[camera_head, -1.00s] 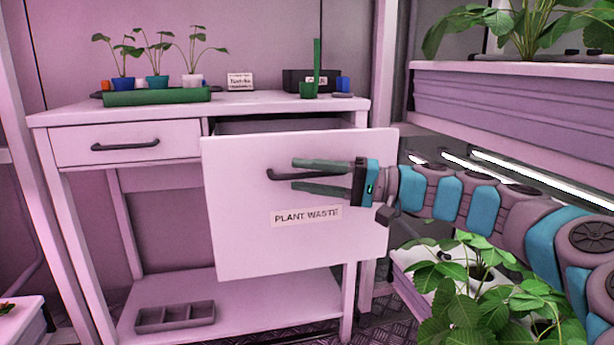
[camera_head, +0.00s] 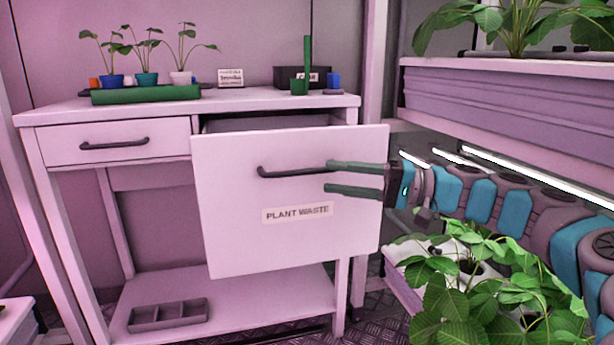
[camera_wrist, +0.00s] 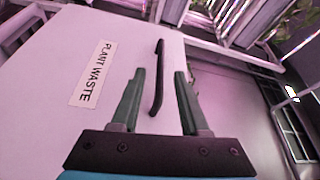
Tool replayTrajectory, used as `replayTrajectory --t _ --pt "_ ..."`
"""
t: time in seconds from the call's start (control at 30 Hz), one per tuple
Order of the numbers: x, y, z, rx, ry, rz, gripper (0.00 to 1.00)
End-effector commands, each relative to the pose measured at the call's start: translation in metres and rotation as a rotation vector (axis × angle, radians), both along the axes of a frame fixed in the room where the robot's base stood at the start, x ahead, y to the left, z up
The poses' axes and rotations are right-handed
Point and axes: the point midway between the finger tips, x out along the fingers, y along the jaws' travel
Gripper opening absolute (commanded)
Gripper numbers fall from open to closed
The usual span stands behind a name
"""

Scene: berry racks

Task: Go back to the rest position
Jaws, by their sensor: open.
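My gripper (camera_head: 328,178) is open and empty in front of the right part of the plant waste drawer front (camera_head: 235,215). Its two green fingers point left, near the right end of the dark drawer handle (camera_head: 290,171). The drawer stands pulled out from the bench. In the wrist view my gripper (camera_wrist: 160,75) shows its fingers spread, with the handle (camera_wrist: 157,85) seen between them, not clamped. The exact gap between fingers and handle is hard to tell.
A white bench (camera_head: 75,112) carries potted seedlings in a green tray (camera_head: 145,95). A grey divided tray (camera_head: 167,315) lies on its lower shelf. At right are a rack shelf (camera_head: 500,100) and leafy plants (camera_head: 450,290) below my arm.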

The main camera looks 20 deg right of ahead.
Motion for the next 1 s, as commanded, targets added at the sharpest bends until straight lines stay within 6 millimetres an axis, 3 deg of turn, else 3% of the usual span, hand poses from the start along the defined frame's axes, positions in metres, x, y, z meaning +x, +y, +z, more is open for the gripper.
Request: replayTrajectory --t 0.17,0.27,0.4,0.5,0.57,0.67,0.73,0.9,1.0 --pt "-0.005 0.016 0.002 -0.033 0.008 0.025 0.45" --pt "-0.02 0.055 0.002 -0.12 0.034 0.088 0.45" --pt "-0.066 0.132 -0.017 -0.36 0.1 0.217 0.45" --pt "-0.11 0.173 -0.049 -0.576 0.164 0.299 0.45" --pt "-0.137 0.185 -0.073 -0.708 0.205 0.332 0.45" --pt "-0.18 0.186 -0.113 -0.927 0.278 0.361 0.45" --pt "-0.209 0.174 -0.139 -1.077 0.335 0.369 0.45" --pt "-0.268 0.121 -0.183 -1.376 0.466 0.343 0.45" --pt "-0.29 0.092 -0.195 -1.489 0.523 0.314 0.45"
